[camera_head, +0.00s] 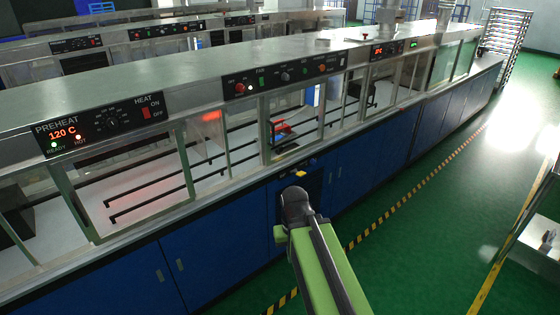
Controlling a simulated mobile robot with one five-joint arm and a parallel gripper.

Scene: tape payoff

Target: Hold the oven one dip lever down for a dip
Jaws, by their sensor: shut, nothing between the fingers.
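My arm reaches up from the bottom of the head view, and my gripper (297,191) is at its dark far end, in front of the blue cabinet front. The fingers are mostly hidden behind the dark wrist. A small yellow piece (299,174) shows just beyond the gripper, at the counter edge; I cannot tell whether it is the dip lever or whether the gripper touches it. Behind it, inside the open bay of the long oven line (210,75), is a small red and blue part (281,131). No lever is clearly readable as oven one's.
A preheat panel (100,125) on the left reads 120 C, with its ready and hot lamps lit. Glass-framed bays run along the line above blue cabinets (215,262). Open green floor (425,215) with striped tape lies to the right. A bench (540,240) stands at the right edge.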

